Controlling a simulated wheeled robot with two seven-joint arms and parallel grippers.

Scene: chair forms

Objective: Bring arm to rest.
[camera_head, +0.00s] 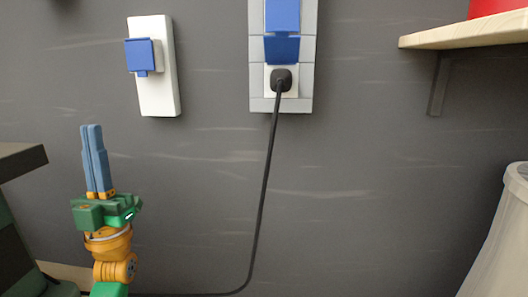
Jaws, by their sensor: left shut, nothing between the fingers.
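My left gripper (94,158) points upward at the lower left in the head view. Its blue fingers are shut together with nothing between them. It stands apart from the wall fittings, below the white switch plate. My right gripper does not show.
A black plug (281,80) sits in a socket in the grey wall panel (257,60), its cord (263,190) hanging down. A white plate (157,90) with a blue cover is left of it. A wooden shelf (465,34) is upper right; a pale rounded object (500,245) is lower right.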

